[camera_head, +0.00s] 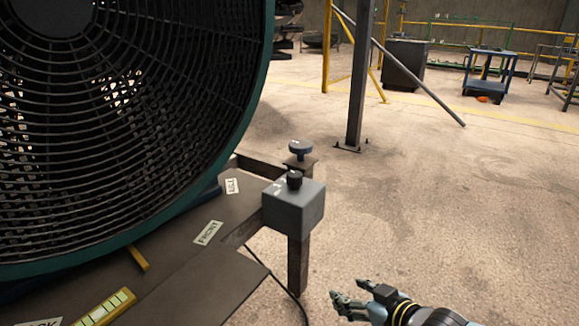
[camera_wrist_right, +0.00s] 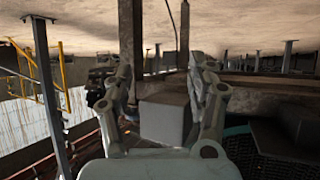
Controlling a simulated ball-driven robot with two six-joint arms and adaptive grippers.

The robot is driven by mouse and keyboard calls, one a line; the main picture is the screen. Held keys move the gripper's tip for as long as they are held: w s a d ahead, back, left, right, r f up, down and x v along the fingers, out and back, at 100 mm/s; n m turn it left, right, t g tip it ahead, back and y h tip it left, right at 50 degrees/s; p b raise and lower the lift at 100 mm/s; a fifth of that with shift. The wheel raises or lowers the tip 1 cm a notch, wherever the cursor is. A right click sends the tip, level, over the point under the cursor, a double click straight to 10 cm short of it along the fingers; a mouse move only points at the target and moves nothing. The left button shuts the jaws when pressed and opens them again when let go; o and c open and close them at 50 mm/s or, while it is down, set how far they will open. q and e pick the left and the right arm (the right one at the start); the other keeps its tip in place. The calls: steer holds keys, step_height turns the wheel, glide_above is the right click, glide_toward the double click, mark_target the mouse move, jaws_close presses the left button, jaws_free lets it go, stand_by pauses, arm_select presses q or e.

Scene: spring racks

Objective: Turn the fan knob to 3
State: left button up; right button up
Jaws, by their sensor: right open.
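The fan (camera_head: 120,120) is a large round drum with a dark grille and a teal rim, filling the left of the head view. A grey control box (camera_head: 292,208) stands on a post at the right of its base. The black fan knob (camera_head: 294,179) sits on top of the box; its setting is too small to read. My right gripper (camera_head: 350,296) is open and empty, below and to the right of the box, apart from it. In the right wrist view the grey box (camera_wrist_right: 165,115) shows between the open fingers; the knob cannot be made out there. My left gripper is out of view.
The base plate (camera_head: 190,250) carries paper labels and a yellow level (camera_head: 105,308). A dark cable runs down beside the post.

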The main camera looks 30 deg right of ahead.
mark_target(300, 181)
steer(key=w+r+t+y+p, duration=0.1)
steer(key=w+r+t, duration=0.3)
steer(key=r, duration=0.6)
steer(key=w+r+t+y+p, duration=0.15)
steer(key=w+r, duration=0.35)
steer(key=r, duration=0.5)
steer(key=shift+n+h, duration=0.35)
steer(key=shift+n, duration=0.05)
steer(key=w+b, duration=0.2)
steer(key=w, duration=0.1)
steer(key=w+a+b, duration=0.1)
steer(key=w+b, duration=0.1)
steer(key=w, duration=0.1)
steer(key=w+b, duration=0.2)
steer(key=shift+w+a+f, duration=0.15)
steer(key=shift+w+f, duration=0.15)
steer(key=shift+w, duration=0.1)
steer(key=shift+w+a+r+b, duration=0.1)
steer(key=shift+w+r+b, duration=0.1)
steer(key=shift+w+b, duration=0.6)
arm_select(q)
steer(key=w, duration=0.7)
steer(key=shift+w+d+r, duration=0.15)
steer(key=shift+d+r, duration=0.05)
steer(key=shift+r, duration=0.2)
arm_select(e)
steer(key=shift+w+r, duration=0.1)
steer(key=shift+w, duration=0.2)
